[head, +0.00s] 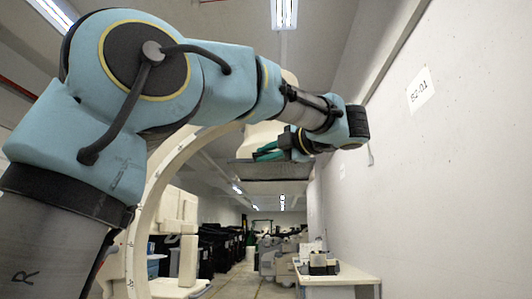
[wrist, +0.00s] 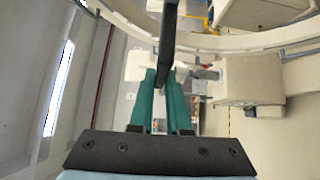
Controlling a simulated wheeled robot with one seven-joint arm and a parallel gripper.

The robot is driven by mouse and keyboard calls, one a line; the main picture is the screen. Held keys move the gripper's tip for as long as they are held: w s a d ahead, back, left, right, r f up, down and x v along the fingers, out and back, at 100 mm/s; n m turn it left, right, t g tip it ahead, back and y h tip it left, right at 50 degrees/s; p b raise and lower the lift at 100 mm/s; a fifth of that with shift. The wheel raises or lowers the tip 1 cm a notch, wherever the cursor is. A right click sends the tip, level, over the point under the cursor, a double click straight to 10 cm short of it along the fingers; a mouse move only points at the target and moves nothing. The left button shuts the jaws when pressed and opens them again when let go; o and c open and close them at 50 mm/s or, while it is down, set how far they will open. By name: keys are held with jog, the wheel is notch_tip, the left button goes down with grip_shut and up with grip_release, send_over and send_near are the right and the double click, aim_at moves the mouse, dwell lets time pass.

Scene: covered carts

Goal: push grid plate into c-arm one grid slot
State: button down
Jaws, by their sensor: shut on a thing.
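My gripper (head: 266,152) has green fingers and is raised in the middle of the head view, beside the white head of the C-arm. In the wrist view, my gripper (wrist: 161,78) is shut on a dark, thin plate seen edge-on, the grid plate (wrist: 168,38), which runs away from the fingers. In the head view a flat grey, plate-like shape (head: 262,172) shows just below the fingers. The C-arm (head: 152,205) is a large pale arc behind my arm, and it also crosses the top of the wrist view (wrist: 225,43). The grid slot cannot be made out.
A white wall (head: 440,150) with a paper sign (head: 420,89) runs along the right. A pale table (head: 338,277) with small items stands at the lower right. Dark covered carts (head: 222,247) line the left of the aisle. The aisle floor between is partly clear.

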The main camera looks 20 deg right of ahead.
aim_at(268, 163)
jog(key=shift+w+d+r+p, duration=0.1)
jog(key=shift+w+d+p, duration=0.55)
jog(key=shift+w, duration=0.65)
jog(key=shift+w+d+f+p, duration=0.1)
jog(key=shift+w+d+p, duration=0.5)
jog(key=shift+w, duration=0.7)
jog(key=shift+w+d+r+p, duration=0.1)
jog(key=shift+w+d+p, duration=0.5)
jog(key=shift+w, duration=0.7)
jog(key=shift+w+d+p, duration=0.7)
jog(key=shift+w+p, duration=0.5)
jog(key=shift+w, duration=0.3)
jog(key=shift+w+d+p, duration=0.7)
jog(key=shift+w+p, duration=0.45)
jog(key=shift+w, duration=0.4)
jog(key=shift+w+d+p, duration=0.7)
jog(key=shift+w+p, duration=0.5)
jog(key=shift+w, duration=0.3)
